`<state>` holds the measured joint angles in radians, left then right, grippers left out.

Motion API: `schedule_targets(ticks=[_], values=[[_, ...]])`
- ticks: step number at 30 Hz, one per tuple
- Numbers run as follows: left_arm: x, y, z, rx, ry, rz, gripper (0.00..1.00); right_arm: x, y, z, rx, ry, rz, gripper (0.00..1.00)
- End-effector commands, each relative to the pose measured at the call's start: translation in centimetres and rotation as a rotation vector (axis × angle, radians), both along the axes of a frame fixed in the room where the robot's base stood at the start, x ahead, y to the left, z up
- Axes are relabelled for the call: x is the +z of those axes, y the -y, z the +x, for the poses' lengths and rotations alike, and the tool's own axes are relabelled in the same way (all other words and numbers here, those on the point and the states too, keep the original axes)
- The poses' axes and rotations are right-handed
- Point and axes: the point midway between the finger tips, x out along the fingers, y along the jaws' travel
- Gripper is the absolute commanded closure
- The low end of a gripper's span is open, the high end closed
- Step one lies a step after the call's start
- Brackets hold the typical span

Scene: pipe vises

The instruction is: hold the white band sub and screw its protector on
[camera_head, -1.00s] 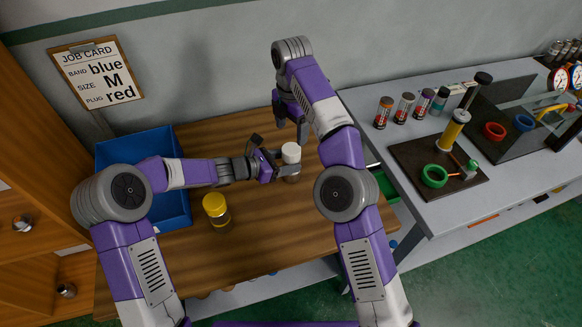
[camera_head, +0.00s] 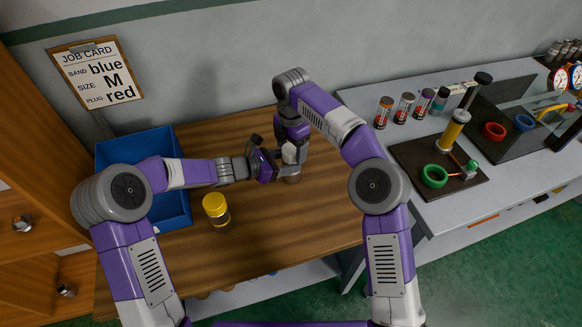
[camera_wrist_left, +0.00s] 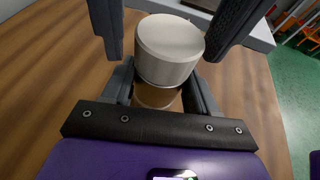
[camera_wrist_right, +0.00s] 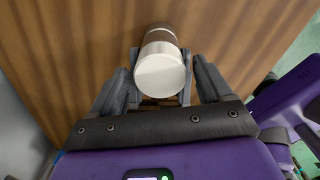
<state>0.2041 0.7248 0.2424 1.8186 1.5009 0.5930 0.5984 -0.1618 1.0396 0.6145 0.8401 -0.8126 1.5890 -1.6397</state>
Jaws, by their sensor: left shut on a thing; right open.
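The white band sub (camera_head: 293,179) stands upright in my left gripper (camera_head: 279,169), which is shut on its lower, brownish body. A wide white piece (camera_wrist_left: 169,42), seemingly the protector, sits on top of that body in the left wrist view. I cannot tell whether it is threaded on. It also shows in the right wrist view (camera_wrist_right: 160,76). My right gripper (camera_head: 291,141) is open just above and around the white top, with one finger on either side. In the head view it partly hides the white piece (camera_head: 290,155).
A yellow-capped jar-like part (camera_head: 216,209) stands on the wooden table (camera_head: 300,225), left of the sub. A blue bin (camera_head: 176,207) is at the left. The grey bench (camera_head: 455,205) on the right holds a dark board, rings and several small cylinders. The table's front is clear.

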Motion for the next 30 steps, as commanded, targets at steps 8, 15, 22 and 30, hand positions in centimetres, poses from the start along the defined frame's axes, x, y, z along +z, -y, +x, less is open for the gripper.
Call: schedule_targets(ticks=[8, 15, 22, 30], values=[[0.00, 0.02, 0.00, 0.000, 0.000, 0.000, 1.00, -0.33, 0.02, 0.01, -0.001, 0.000, 0.000, 0.21], [0.00, 0.02, 0.00, 0.000, 0.000, 0.000, 1.00, -0.32, 0.01, 0.00, -0.001, 0.000, 0.000, 0.46], [0.00, 0.02, 0.00, 0.000, 0.000, 0.000, 1.00, -0.31, 0.01, -0.01, -0.001, 0.000, 0.000, 0.78], [0.00, 0.02, 0.00, 0.000, 0.000, 0.000, 1.00, -0.28, 0.01, 0.01, -0.226, 0.002, -0.001, 0.78]])
